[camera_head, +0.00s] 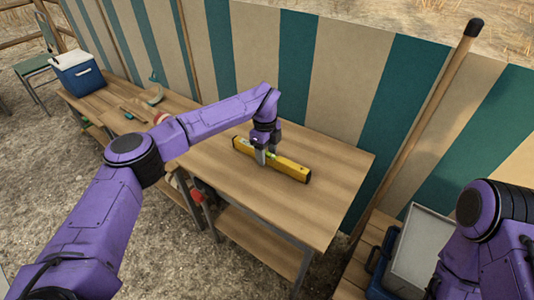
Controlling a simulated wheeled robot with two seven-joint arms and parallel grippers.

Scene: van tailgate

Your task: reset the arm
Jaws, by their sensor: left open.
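My left arm reaches in from the left across the wooden table (310,215). My left gripper (265,157) points down at a yellow spirit level (290,168) lying on the table top. The fingers are open and stand at the level's left half; I cannot tell whether they touch it. My right arm shows at the lower right edge, and its gripper is out of view.
A striped canvas wall (300,60) runs behind the table, with a wooden pole (425,120) leaning on it. A blue cooler (77,74) stands on a bench at the far left. A grey box (421,248) sits at the lower right. The table's right part is clear.

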